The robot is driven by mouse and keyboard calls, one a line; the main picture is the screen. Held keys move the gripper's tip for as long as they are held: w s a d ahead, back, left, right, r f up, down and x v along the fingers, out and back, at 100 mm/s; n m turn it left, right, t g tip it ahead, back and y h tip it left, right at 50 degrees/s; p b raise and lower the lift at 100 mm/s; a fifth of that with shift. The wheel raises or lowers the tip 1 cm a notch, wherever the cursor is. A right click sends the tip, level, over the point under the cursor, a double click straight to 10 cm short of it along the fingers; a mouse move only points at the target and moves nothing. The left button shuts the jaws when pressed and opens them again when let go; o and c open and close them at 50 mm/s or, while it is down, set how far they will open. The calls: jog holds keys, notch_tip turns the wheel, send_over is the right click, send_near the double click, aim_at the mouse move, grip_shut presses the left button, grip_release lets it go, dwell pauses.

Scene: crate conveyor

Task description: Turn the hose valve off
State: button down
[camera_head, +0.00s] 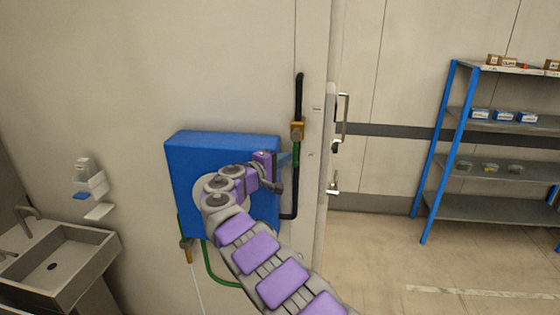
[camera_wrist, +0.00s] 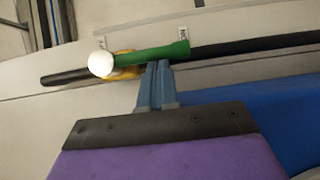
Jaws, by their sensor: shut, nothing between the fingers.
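The hose valve has a brass body (camera_head: 297,130) on a black vertical pipe (camera_head: 298,95) by the wall corner. Its green lever (camera_head: 296,153) lies along the pipe, below the body. In the wrist view the green lever (camera_wrist: 152,56) runs across the top, with the brass body (camera_wrist: 124,75) partly hidden behind it and a round white end (camera_wrist: 101,63) at its left. My gripper (camera_head: 287,158) is just left of the lever. In the wrist view its blue fingers (camera_wrist: 158,66) are shut and empty, with their tips at the lever's lower edge. I cannot tell whether they touch it.
A blue box (camera_head: 190,180) is mounted on the wall behind my arm, with a green hose (camera_head: 212,268) below it. A door edge with handles (camera_head: 342,115) is right of the pipe. A sink (camera_head: 70,260) stands left, a blue shelf rack (camera_head: 440,150) right.

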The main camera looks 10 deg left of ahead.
jog(key=shift+d+f+n, duration=0.15)
jog(key=shift+f+n, duration=0.05)
jog(key=shift+n, duration=0.2)
